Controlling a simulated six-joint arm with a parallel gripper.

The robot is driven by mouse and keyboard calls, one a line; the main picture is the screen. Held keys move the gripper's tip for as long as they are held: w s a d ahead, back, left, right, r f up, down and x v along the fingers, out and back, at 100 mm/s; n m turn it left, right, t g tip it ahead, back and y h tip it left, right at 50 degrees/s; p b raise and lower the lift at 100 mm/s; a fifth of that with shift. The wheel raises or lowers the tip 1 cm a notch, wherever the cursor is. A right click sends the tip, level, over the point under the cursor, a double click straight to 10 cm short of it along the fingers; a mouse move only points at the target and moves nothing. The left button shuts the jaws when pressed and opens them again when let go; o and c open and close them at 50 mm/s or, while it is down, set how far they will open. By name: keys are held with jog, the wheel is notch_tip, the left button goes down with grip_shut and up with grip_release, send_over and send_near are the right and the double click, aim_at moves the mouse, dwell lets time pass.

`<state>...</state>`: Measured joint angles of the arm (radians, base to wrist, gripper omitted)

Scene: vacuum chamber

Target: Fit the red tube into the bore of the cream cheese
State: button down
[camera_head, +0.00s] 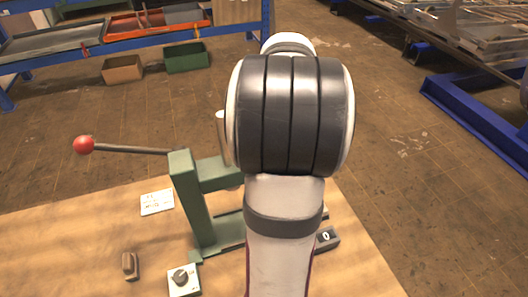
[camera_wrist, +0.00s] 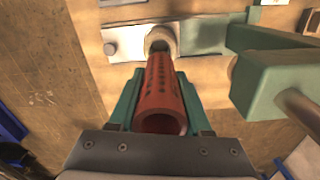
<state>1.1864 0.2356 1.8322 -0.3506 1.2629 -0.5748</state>
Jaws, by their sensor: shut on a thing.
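In the wrist view, the red tube (camera_wrist: 160,98) lies between the two green fingers of my gripper (camera_wrist: 158,88), which is shut on it. The tube has dark markings along its side, and its open near end faces the camera. The cream cheese (camera_wrist: 160,31) shows as a pale ring beyond the tube's far end. The tube lines up closely with this ring and overlaps its near side in the picture. I cannot tell whether the far end is inside the bore or just short of it. In the head view, my arm hides the gripper, tube and cream cheese.
A green press (camera_head: 193,200) with a red-knobbed lever (camera_head: 84,145) stands beside my arm. Its body (camera_wrist: 280,85) is close on the right in the wrist view. A knob box (camera_head: 183,279), a small block (camera_head: 130,265) and a label card (camera_head: 157,202) lie on the wooden table (camera_head: 70,235).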

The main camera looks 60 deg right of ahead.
jog(key=shift+f, duration=2.95)
jog(key=shift+f, duration=1.95)
jog(key=shift+c, duration=1.3)
grip_release()
jog(key=shift+r, duration=0.1)
notch_tip(320, 180, up, 16)
jog(key=shift+f, duration=0.2)
